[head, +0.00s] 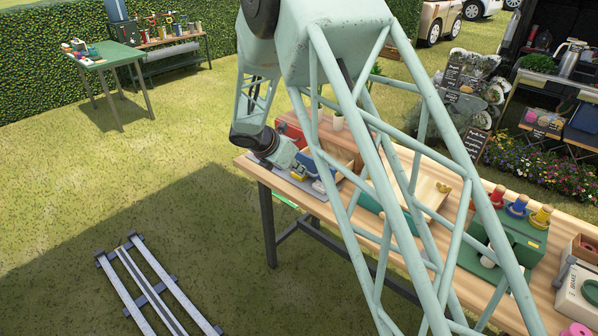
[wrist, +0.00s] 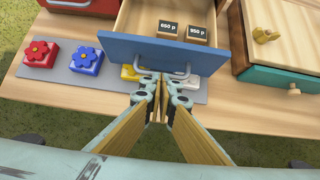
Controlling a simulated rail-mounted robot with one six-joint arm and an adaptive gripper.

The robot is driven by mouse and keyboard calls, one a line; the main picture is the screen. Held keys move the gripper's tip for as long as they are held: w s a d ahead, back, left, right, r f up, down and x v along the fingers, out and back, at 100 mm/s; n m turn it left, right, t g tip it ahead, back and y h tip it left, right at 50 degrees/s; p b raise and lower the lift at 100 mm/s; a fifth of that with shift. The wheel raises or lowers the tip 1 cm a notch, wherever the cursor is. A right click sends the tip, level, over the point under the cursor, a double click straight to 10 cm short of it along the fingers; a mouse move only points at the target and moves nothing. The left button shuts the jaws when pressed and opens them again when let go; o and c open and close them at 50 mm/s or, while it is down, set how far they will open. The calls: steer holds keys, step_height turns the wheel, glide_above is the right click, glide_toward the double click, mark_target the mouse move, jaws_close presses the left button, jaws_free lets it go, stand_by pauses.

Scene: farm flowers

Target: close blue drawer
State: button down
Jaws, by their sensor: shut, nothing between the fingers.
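The blue drawer (wrist: 215,58) is pulled open in the wrist view, its pale handle (wrist: 172,74) facing me. It also shows in the head view (head: 319,164), partly covered by my arm. My gripper (wrist: 155,82) is shut and empty. Its fingertips are just in front of the drawer front, close to the handle. I cannot tell whether they touch it. In the head view the fingers are hard to make out.
A red flower block (wrist: 39,53) and a blue flower block (wrist: 87,60) sit on a grey mat (wrist: 112,88), left of my fingers. White and yellow blocks (wrist: 130,73) are partly hidden behind the fingers. A teal drawer (wrist: 268,80) with a wooden knob is at the right.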

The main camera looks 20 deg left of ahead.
steer(key=w+d+p, duration=0.1)
steer(key=w, duration=0.3)
steer(key=w+d+p, duration=0.2)
steer(key=w, duration=0.2)
steer(key=w+d+p, duration=0.2)
steer(key=w, duration=0.2)
steer(key=shift+w+d, duration=0.1)
steer(key=shift+w, duration=0.3)
steer(key=shift+s, duration=0.1)
steer(key=shift+s+a+r, duration=0.15)
steer(key=shift+s+a, duration=0.2)
steer(key=shift+s, duration=0.35)
steer(key=shift+s+a+r+b, duration=0.1)
steer(key=shift+s+a+b, duration=0.1)
steer(key=shift+s, duration=0.3)
steer(key=shift+s+a+r+b, duration=0.1)
steer(key=shift+s+b, duration=0.1)
steer(key=shift+s, duration=0.25)
steer(key=p+v, duration=0.1)
steer(key=v, duration=0.9)
steer(key=shift+r, duration=0.15)
